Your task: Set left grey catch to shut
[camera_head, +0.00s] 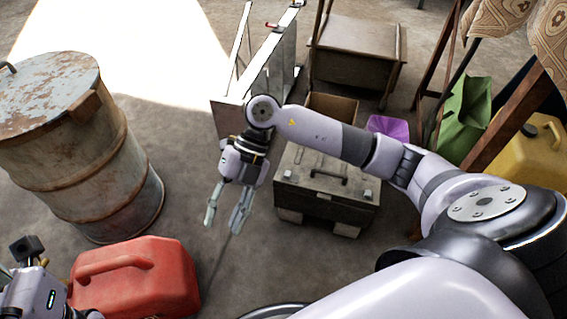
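A dark grey toolbox (325,205) with a carry handle (328,174) stands on blocks in the middle of the floor. A small pale catch (369,194) shows at its front right. The left grey catch (289,170) is small at the front left, near my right arm, and I cannot tell its position. My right gripper (226,218) hangs left of the toolbox, apart from it, with its fingers spread and nothing between them. My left gripper (35,290) is partly in view at the bottom left, and its fingers are not clear.
A rusty drum (80,150) stands at left, with a red fuel can (135,280) in front. Behind the toolbox are an open box (332,105) and a wooden chest (358,50). Green (463,120) and yellow (530,160) containers stand at right. Floor around my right gripper is clear.

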